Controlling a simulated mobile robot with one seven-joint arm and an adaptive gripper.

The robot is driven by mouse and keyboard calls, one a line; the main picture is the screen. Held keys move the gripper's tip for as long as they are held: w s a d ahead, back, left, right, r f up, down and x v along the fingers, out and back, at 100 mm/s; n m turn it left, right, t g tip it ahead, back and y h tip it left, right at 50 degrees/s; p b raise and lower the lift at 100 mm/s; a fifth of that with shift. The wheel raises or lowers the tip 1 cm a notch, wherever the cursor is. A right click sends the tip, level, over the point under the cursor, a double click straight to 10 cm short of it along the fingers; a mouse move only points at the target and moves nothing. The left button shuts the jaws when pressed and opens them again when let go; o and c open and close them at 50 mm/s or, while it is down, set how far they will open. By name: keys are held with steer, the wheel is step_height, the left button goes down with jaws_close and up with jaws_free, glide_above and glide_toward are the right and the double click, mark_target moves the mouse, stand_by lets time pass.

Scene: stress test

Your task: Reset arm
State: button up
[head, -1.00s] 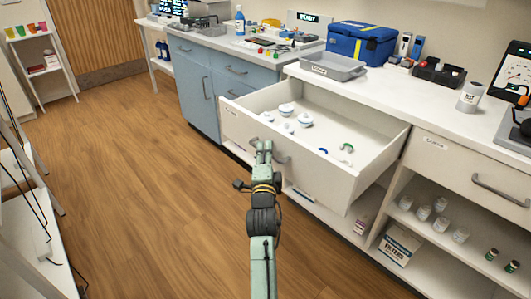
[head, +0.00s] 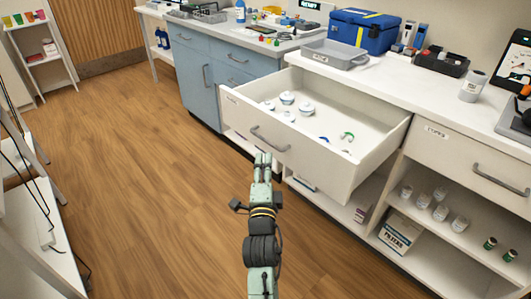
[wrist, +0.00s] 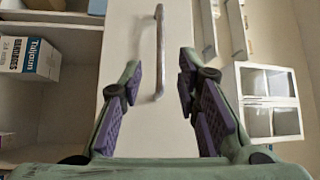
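My gripper (head: 262,160) is at the end of my pale green arm, low in front of the open drawer (head: 240,142). The handle (head: 269,139) also shows in the head view, just above the gripper. The drawer is pulled well out and holds several white lidded pots (head: 307,108) and a few small blue and green items (head: 346,136).
A blue case (head: 363,31) and a grey tray (head: 334,54) stand on the white counter above. A blue cabinet (head: 200,80) is to the left. Open shelves on the right hold several bottles (head: 440,212) and a filter box (head: 401,233). The wooden floor (head: 130,170) on the left is clear.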

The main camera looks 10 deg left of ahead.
steer(key=shift+v, duration=1)
